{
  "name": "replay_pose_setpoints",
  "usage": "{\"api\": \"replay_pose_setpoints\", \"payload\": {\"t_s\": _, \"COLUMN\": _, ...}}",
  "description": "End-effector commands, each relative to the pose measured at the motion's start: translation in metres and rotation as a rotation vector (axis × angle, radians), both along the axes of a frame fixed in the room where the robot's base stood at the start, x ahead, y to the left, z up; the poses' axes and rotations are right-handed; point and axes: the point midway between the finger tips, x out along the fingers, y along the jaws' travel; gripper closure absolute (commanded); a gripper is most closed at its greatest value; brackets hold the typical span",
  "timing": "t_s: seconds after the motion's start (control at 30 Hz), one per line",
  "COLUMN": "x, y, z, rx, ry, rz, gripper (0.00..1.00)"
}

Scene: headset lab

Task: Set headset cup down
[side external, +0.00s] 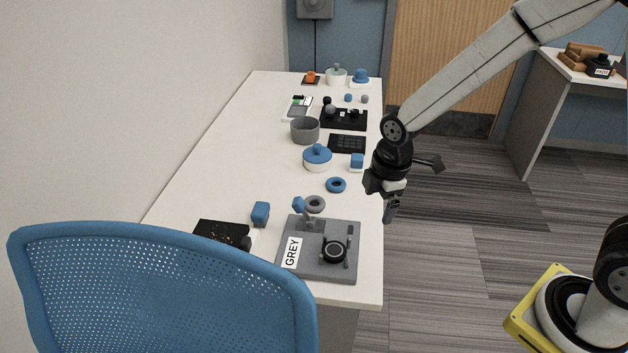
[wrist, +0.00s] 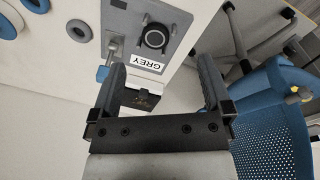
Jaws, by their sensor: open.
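My gripper (side external: 389,210) is open above the table's right edge, and in the wrist view nothing shows between its fingers (wrist: 160,84). A grey plate (side external: 362,268) labelled GREY lies flat on the near end of the table; it also shows in the wrist view (wrist: 120,20). A round black ring-shaped part (side external: 334,251), perhaps the headset cup, sits on this plate, apart from my gripper; it shows in the wrist view too (wrist: 154,39). A grey ring (side external: 314,204) and a blue ring (side external: 336,184) lie just beyond the plate.
A blue-tipped lever (side external: 299,205) stands up at the plate's far edge. A black box (side external: 215,232) and a blue block (side external: 260,213) are left of the plate. A blue chair (side external: 165,285) stands in front. A blue-lidded pot (side external: 317,157) and grey bowl (side external: 305,130) stand farther back.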

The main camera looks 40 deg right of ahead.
Motion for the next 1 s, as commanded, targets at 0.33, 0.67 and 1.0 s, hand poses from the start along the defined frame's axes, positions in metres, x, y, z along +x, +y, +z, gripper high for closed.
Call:
{"api": "replay_pose_setpoints", "payload": {"t_s": 0.33, "x": -0.041, "y": -0.029, "z": 0.015, "rx": 0.079, "ry": -0.053, "rz": -0.6, "gripper": 0.0}}
{"api": "replay_pose_setpoints", "payload": {"t_s": 0.67, "x": -0.078, "y": -0.048, "z": 0.022, "rx": 0.168, "ry": -0.092, "rz": -1.098, "gripper": 0.0}}
{"api": "replay_pose_setpoints", "payload": {"t_s": 1.0, "x": -0.089, "y": -0.053, "z": 0.022, "rx": 0.198, "ry": -0.099, "rz": -1.244, "gripper": 0.0}}
